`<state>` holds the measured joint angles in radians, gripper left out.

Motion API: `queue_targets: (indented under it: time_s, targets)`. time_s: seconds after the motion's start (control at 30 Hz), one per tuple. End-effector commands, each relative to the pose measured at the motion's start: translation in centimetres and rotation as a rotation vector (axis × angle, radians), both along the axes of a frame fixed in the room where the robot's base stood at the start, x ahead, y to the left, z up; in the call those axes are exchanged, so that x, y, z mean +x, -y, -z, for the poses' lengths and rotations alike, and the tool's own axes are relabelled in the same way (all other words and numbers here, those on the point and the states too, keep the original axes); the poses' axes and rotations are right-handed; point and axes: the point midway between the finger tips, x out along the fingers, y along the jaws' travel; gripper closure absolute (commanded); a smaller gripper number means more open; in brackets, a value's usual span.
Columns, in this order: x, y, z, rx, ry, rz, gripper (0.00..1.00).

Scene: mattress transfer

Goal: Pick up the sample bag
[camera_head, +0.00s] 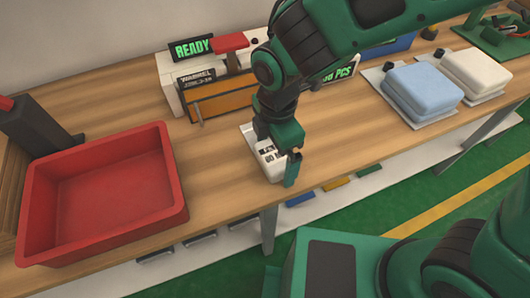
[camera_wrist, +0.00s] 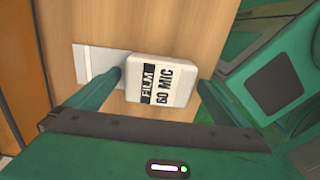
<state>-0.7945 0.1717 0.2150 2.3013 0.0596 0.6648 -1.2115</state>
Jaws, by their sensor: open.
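A small white block-like item (camera_wrist: 178,80) with the print "FILM 60 MIC", which I take as the sample bag, lies on the wooden table near its front edge. It also shows in the head view (camera_head: 268,164), partly covered by my gripper. My gripper (camera_wrist: 166,75) is open, with one finger on each side of the item in the wrist view. The left finger overlaps its left edge; the right finger is close to its right edge. I cannot tell whether either finger touches it. A flat white plate (camera_wrist: 96,65) lies beside it.
A large red tray (camera_head: 42,230) is empty at the left. Behind my gripper stands a machine with an orange front (camera_head: 220,102) and a "READY" sign (camera_head: 191,48). Folded pads, blue (camera_head: 422,85) and white (camera_head: 477,70), lie at the right. The table front between is clear.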

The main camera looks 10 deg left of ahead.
Motion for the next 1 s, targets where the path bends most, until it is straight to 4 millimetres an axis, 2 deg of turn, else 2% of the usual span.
queue_targets:
  time_s: [0.2, 0.23, 0.4, 0.5, 0.77, 0.87, 1.0]
  targets:
    - [0.0, 0.0, 0.1, 0.001, 0.001, 0.001, 0.0]
    - [0.0, 0.0, 0.1, 0.001, 0.001, 0.001, 0.02]
    - [0.0, 0.0, 0.1, 0.001, 0.001, 0.001, 0.43]
    - [0.1, 0.0, 0.1, 0.001, 0.001, 0.001, 0.51]
    - [0.1, 0.0, -0.1, 0.001, 0.001, 0.002, 0.52]
    - [0.1, 0.0, -0.6, 0.001, 0.002, 0.002, 0.52]
    - [0.2, 0.0, -2.3, 0.004, 0.004, 0.004, 0.52]
